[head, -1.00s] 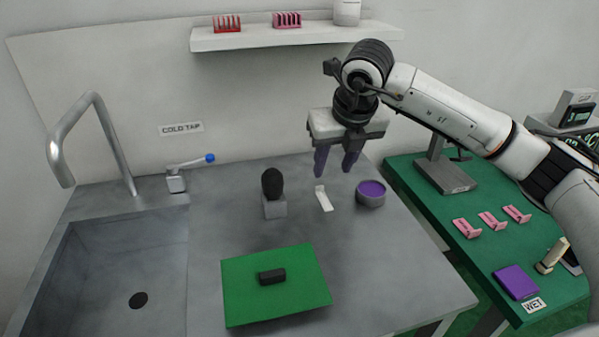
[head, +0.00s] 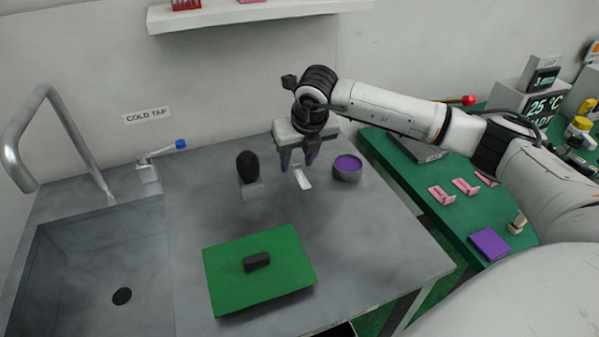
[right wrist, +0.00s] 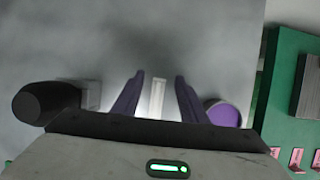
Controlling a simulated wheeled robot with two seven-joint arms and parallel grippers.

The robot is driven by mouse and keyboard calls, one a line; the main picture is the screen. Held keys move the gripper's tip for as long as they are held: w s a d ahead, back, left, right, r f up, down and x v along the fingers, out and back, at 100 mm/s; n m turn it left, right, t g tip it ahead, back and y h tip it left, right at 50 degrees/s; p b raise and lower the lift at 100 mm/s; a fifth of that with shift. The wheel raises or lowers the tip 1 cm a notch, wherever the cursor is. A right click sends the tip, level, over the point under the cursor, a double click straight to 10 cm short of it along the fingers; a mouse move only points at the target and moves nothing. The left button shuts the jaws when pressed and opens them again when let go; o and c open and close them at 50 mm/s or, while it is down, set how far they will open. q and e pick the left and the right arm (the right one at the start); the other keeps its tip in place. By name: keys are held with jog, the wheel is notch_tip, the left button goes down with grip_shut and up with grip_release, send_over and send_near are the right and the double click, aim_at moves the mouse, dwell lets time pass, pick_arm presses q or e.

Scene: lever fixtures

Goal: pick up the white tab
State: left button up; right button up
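The white tab (head: 303,179) lies on the grey worktop between a black-topped post and a round purple-topped pot. My right gripper (head: 298,166) is open above it, with purple fingers pointing down. In the right wrist view the white tab (right wrist: 157,97) shows between the two open fingers (right wrist: 156,98), nearer the left finger's side than touching either. Its upper end is partly hidden by the gripper in the head view. I cannot tell the exact height of the fingertips above the worktop. My left gripper is not in view.
The black-topped post (head: 249,172) stands left of the tab and the purple-topped pot (head: 347,168) stands close on its right. A green board (head: 225,292) with a black block (head: 256,262) lies in front. A sink and tap are at left, a green table at right.

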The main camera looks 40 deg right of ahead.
jog(key=shift+f, duration=0.1)
jog(key=shift+c, duration=0.4)
grip_shut()
